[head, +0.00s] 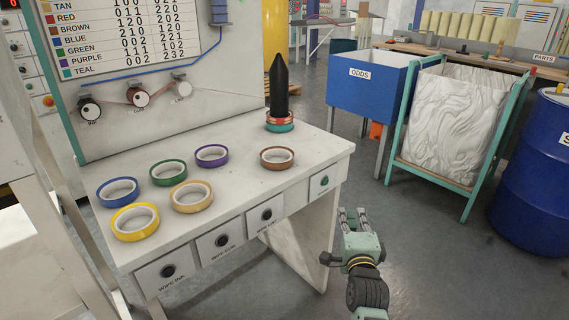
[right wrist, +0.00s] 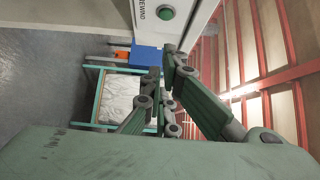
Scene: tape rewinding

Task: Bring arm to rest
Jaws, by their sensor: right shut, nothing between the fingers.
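My right gripper (head: 352,212) is beyond the right front corner of the white table (head: 240,185), apart from it and empty. Its fingers are shut; they also show in the right wrist view (right wrist: 166,92). A black pointed spindle (head: 279,85) stands upright at the back right of the table. A red ring (head: 280,116) and a teal ring (head: 280,127) are stacked around its base. Loose tape rolls lie flat on the table: blue (head: 120,203), yellow (head: 136,236), green (head: 170,183), tan (head: 193,209), purple (head: 212,165) and brown (head: 278,167). My left gripper is out of view.
The table front carries several labelled panels with knobs and a green button (head: 325,181), labelled REWIND in the right wrist view (right wrist: 165,13). A blue ODDS bin (head: 362,95), a framed white bag (head: 455,120) and a blue drum (head: 535,185) stand at right. Floor around my right gripper is clear.

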